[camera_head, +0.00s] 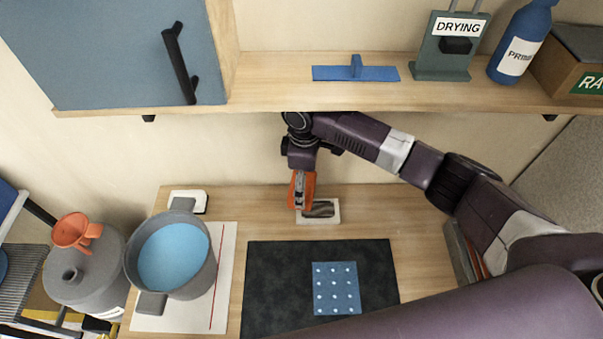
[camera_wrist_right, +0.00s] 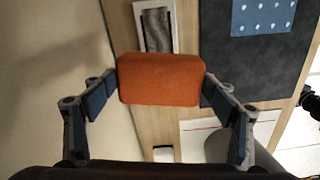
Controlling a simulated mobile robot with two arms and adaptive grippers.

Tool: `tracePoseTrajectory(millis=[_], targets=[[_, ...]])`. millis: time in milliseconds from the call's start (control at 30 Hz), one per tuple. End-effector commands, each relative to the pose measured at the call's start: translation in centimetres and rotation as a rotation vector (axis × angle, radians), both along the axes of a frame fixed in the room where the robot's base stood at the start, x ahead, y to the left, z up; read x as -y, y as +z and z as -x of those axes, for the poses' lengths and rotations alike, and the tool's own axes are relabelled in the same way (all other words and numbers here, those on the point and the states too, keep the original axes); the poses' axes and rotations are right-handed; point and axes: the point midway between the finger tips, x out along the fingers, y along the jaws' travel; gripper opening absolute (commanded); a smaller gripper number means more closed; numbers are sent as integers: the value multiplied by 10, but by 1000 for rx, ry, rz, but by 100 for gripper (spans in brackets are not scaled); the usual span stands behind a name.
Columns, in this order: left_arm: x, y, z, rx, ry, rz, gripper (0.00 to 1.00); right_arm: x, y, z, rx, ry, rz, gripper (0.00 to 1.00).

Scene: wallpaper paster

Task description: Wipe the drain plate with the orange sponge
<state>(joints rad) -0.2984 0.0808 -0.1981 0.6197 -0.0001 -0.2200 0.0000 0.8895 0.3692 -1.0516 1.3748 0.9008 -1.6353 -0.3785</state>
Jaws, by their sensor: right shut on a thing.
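The orange sponge (camera_wrist_right: 160,79) is held between the two fingers of my right gripper (camera_wrist_right: 158,92). In the head view the right gripper (camera_head: 302,189) reaches down from the back, with the orange sponge (camera_head: 309,186) at the left rear part of a small white-framed plate (camera_head: 331,216) with a streaked grey middle. The same plate (camera_wrist_right: 139,20) shows beyond the sponge in the wrist view. It seems to be the drain plate. I cannot tell whether the sponge touches it. My left gripper is not in view.
A dark mat (camera_head: 275,280) with a blue dotted square (camera_head: 336,288) lies in front. A grey pot of blue liquid (camera_head: 172,255) stands on a white sheet (camera_head: 226,250) at left. A shelf (camera_head: 280,97) overhangs the back, with a blue cabinet door (camera_head: 110,45) at left.

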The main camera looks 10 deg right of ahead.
Motion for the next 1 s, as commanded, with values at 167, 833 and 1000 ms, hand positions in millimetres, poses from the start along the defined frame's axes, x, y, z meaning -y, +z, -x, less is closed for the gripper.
tracePoseTrajectory(millis=[167,833,1000], targets=[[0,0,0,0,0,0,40,0,0,0,0,0,0,54],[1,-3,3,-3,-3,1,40,1,-30,1,-2,0,0,54],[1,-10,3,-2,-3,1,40,1,-49,1,-2,1,1,54]])
